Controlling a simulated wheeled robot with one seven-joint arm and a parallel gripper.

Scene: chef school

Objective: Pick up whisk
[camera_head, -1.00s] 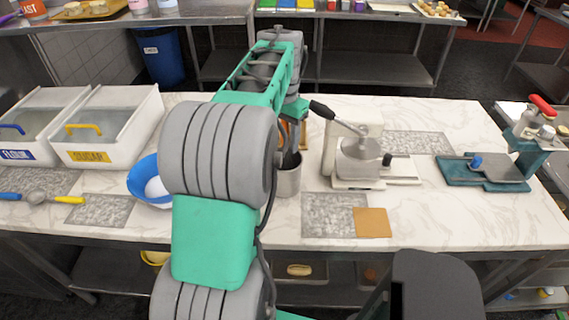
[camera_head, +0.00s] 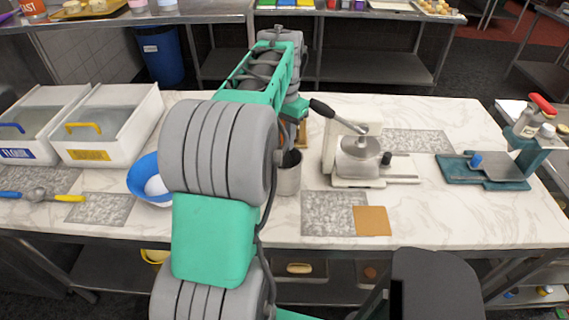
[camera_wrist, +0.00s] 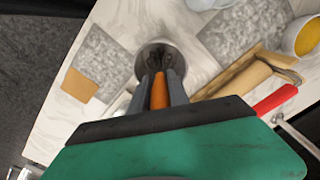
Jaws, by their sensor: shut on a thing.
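In the wrist view, my gripper (camera_wrist: 160,80) is shut on an upright orange handle (camera_wrist: 158,95), which I take to be the whisk's. The handle shows between the two grey fingers. The far end of the whisk is hidden by the fingers and the metal canister (camera_wrist: 146,65), and its wires are not clear. My fingertips are at the canister's dark mouth. In the head view the canister (camera_head: 289,178) stands on the marble counter, and my arm hides most of my gripper and the whisk.
A wooden holder (camera_wrist: 232,76) and a red handle (camera_wrist: 277,99) lie close by in the wrist view. A grey press (camera_head: 358,160) stands right of the canister. A blue bowl (camera_head: 143,178) and white bins (camera_head: 112,125) are to the left. The marble counter's front right (camera_head: 470,220) is clear.

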